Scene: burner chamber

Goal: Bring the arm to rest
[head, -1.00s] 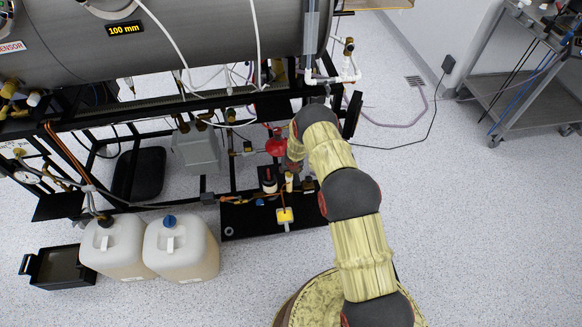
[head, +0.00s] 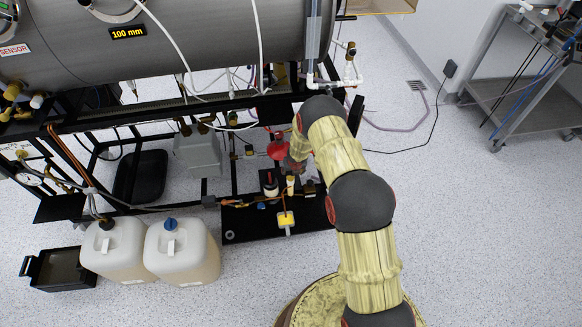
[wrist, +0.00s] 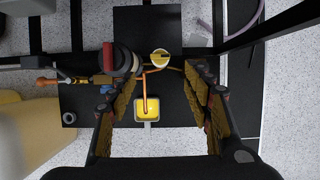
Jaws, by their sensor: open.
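My arm (head: 340,147) reaches up from the bottom of the head view toward the black frame under the steel chamber. My gripper (wrist: 163,78) is open and empty in the wrist view, its two padded fingers wide apart above the black base plate (wrist: 185,110). A yellow square part (wrist: 147,109) and a round yellow-topped part (wrist: 160,57) show between and just beyond the fingers. In the head view the gripper is mostly hidden behind my arm, near the red valve part (head: 278,146).
The steel chamber (head: 180,40) and its black frame lie ahead. Two white jugs (head: 183,252) and a black bin (head: 58,270) stand at the lower left. A grey cart (head: 525,85) stands at the upper right. The floor to the right is clear apart from a cable.

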